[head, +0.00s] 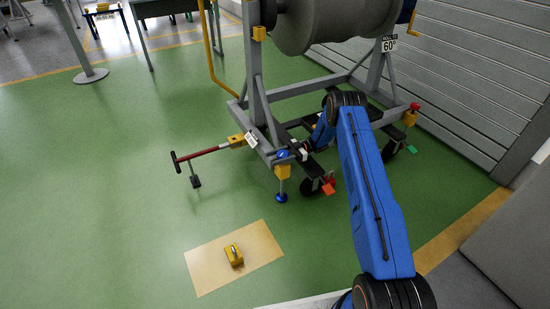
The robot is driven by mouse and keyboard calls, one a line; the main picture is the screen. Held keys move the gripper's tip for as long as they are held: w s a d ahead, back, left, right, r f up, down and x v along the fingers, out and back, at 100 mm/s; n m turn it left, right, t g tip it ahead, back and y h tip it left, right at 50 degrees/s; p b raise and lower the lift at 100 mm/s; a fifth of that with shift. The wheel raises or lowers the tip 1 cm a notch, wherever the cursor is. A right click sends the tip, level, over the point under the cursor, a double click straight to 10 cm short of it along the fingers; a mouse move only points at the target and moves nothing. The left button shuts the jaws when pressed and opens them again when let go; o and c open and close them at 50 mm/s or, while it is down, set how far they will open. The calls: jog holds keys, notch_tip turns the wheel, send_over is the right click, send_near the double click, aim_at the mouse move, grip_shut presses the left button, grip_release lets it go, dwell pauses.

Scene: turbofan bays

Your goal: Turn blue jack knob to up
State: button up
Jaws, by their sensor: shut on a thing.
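The blue jack knob (282,155), with a pale mark on its top, sits at the near corner of the grey engine stand. Below it are the yellow jack block (283,172) and a post with a blue foot (281,197) at floor level; I cannot tell if the foot touches the floor. My gripper (291,154) reaches in from the right and is shut at the blue knob. The fingertips are small and partly hidden, so the exact grip is hard to see.
The grey stand (286,93) carries a large grey cylinder (330,22). A red tow bar (205,151) sticks out left. A red caster pedal (328,188) is close below my arm. A yellow chock (234,255) lies on a tan mat (205,269).

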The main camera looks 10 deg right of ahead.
jog(key=shift+s+n+g, duration=0.15)
jog(key=shift+n+g, duration=0.25)
jog(key=shift+g, duration=0.2)
jog(key=o, duration=1)
jog(key=shift+o, duration=0.2)
notch_tip(320, 180, up, 10)
